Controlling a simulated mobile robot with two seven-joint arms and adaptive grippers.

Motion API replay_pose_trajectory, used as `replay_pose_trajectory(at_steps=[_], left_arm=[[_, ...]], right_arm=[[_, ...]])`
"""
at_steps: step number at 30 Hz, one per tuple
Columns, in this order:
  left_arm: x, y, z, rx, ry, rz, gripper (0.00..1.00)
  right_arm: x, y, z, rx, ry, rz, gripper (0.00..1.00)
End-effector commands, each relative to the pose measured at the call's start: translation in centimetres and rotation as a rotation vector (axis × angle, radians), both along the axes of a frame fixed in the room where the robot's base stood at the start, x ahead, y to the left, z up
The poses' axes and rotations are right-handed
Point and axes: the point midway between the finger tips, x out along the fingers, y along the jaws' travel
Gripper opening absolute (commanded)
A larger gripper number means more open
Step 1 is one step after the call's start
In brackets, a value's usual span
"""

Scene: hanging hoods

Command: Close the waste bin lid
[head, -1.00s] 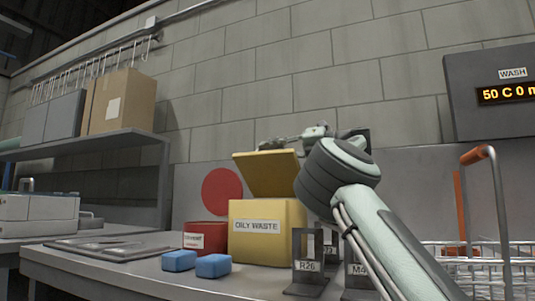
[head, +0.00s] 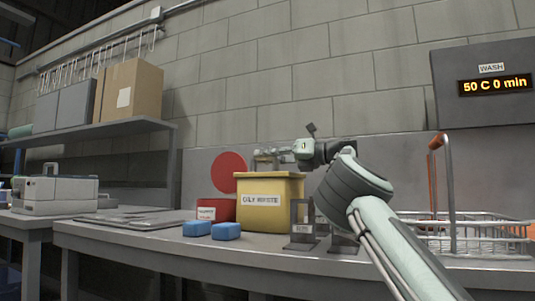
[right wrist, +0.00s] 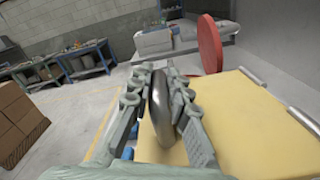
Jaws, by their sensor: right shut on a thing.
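The yellow waste bin (head: 270,222) with the "OILY WASTE" label stands on the bench. Its yellow lid (head: 285,175) lies about level across the top of the bin; I cannot tell whether it touches the rim all round. My right gripper (head: 265,160) is just above the lid at its left part. In the right wrist view the fingers (right wrist: 160,100) are shut on the metal handle (right wrist: 159,112), which stands up from the yellow lid (right wrist: 250,125). My left gripper is not in view.
Labelled metal stands (head: 301,230) and a wire basket (head: 470,230) are to the right. A red disc (head: 228,170) rises behind.

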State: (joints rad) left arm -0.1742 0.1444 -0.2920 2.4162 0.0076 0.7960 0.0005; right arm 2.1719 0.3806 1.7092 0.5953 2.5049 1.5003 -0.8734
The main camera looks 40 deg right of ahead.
Motion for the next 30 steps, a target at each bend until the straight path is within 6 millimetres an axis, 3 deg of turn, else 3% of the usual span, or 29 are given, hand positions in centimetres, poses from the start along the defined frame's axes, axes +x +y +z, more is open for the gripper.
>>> replay_pose_trajectory(at_steps=[17, 18, 22, 30], left_arm=[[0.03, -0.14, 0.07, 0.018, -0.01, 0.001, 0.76], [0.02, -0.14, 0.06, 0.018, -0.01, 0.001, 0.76], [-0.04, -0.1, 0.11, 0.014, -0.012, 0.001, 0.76], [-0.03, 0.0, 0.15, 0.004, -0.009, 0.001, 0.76]], right_arm=[[0.29, 0.12, -1.03, 0.001, 0.013, 0.008, 0.0], [0.3, 0.12, -1.05, 0.001, 0.013, 0.007, 0.18], [0.31, 0.1, -0.99, 0.001, 0.011, 0.007, 0.35], [0.23, 0.04, -0.64, 0.001, 0.004, 0.004, 0.36]])
